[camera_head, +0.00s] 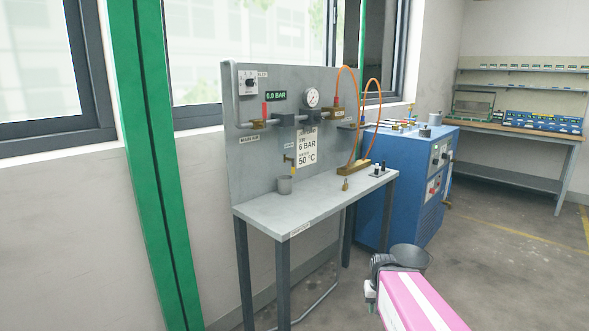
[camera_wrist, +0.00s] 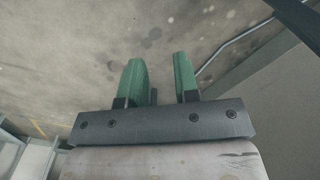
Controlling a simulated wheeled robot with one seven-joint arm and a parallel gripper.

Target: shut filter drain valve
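In the head view my pink arm (camera_head: 415,300) is at the lower right, in front of and apart from the bench; the fingers are not clear there.
The grey bench (camera_head: 320,208) carries a brass manifold (camera_head: 352,177) with orange hoses. A red-handled valve (camera_head: 264,112), gauge (camera_head: 312,97) and 0.0 BAR display (camera_head: 276,96) are on the panel. A blue machine (camera_head: 400,165) stands right. Floor in front is clear.

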